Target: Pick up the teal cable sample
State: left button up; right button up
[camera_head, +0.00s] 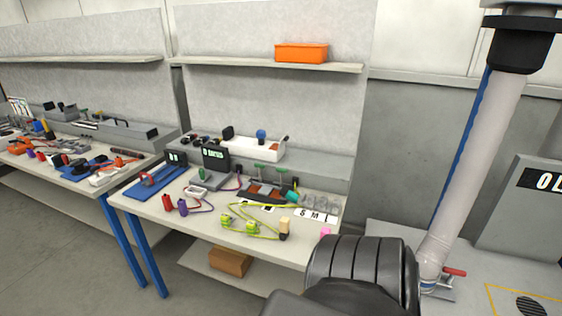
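A small teal piece (292,196) lies toward the back right of the nearer workbench (153,208), beside the dark holder with green handles. It may be the teal cable sample, but it is too small to tell its shape or whether a cable runs from it. Neither of my grippers shows in the head view. A large black ribbed part, which may be mine, fills the bottom right and hides the bench's right front corner.
A yellow-green cable (240,230) lies near the bench front, and a red and purple connector pair (182,208) to its left. A blue tray (140,192) sits at the left end. An orange bin (301,53) stands on the shelf. A thick pale column (480,160) rises at right.

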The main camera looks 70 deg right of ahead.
aim_at(285, 192)
jog(key=z, duration=0.75)
jog(key=i, duration=0.95)
jog(key=z, duration=0.9)
